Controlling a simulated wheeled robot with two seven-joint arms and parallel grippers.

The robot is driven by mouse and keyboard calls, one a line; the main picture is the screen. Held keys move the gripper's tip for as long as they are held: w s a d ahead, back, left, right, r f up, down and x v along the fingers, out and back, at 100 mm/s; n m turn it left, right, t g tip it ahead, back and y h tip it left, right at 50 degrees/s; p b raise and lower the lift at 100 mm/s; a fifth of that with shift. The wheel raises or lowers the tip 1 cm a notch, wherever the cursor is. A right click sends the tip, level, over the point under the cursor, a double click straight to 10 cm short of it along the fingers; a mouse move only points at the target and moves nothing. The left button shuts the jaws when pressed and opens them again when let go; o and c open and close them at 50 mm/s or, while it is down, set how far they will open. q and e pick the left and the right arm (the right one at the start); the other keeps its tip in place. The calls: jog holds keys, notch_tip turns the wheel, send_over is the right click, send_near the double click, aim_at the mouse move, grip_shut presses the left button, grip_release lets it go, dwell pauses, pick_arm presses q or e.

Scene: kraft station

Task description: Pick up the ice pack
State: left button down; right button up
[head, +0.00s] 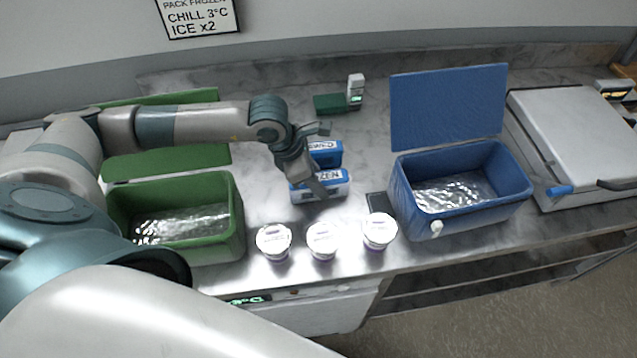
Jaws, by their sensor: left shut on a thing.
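Two blue ice packs with white labelled faces are near the middle of the counter in the head view. The front ice pack (336,189) is partly covered by my left gripper (313,186), which reaches down from the upper left and is shut on it. The back ice pack (328,154) lies just behind it, partly hidden by my wrist. I cannot tell whether the front pack is lifted off the counter. My right gripper is not in view.
An open green cooler (236,222) stands at left and an open blue cooler (402,196) at right, both with shiny linings. Several white-lidded tubs (322,238) line the counter's front edge. A white lidded box (570,135) is at far right. The counter behind the packs is mostly clear.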

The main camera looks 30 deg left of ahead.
aim_at(319, 177)
pick_arm(q)
jog(key=shift+r, duration=0.1)
jog(key=shift+r, duration=0.2)
notch_tip(319, 177, up, 8)
jog(key=b, duration=0.4)
jog(key=shift+r, duration=0.75)
jog(key=shift+s+d+f, duration=0.1)
jog(key=shift+s, duration=0.05)
